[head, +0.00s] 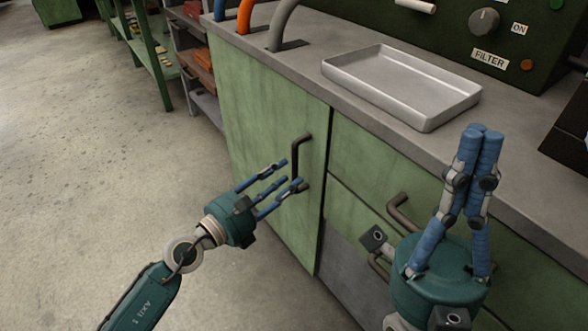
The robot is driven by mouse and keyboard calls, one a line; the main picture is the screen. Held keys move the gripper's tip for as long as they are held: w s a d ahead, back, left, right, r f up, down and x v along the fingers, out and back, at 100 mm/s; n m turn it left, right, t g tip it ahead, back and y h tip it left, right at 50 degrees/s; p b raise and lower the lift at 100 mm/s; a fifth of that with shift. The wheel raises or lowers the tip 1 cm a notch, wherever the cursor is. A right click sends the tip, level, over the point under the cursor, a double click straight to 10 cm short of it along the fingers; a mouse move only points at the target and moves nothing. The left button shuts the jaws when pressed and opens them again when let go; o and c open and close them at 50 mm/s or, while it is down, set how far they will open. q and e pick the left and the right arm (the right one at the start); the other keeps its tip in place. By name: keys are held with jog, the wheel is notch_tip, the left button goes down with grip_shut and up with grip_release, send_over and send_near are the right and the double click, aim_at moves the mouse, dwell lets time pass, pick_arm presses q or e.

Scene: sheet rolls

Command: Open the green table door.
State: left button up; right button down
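The green table door (265,115) is the left front panel of the green cabinet and looks closed, flush with the front. Its dark vertical bar handle (296,152) is near the door's right edge. My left gripper (287,174) is in front of the door with its blue fingers apart, pointing at the handle. Its fingertips overlap the lower part of the handle; I cannot tell whether they touch it. My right gripper (482,130) points up in front of the worktop at the right, its fingers together with nothing seen between them.
A metal tray (400,88) sits on the grey worktop (320,82). Drawers with a dark handle (400,212) are right of the door. A control panel (515,30) stands behind. A green rack (150,55) stands beyond; the concrete floor (110,150) at left is clear.

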aim_at(293, 171)
pick_arm(q)
jog(key=shift+x, duration=1.85)
grip_shut()
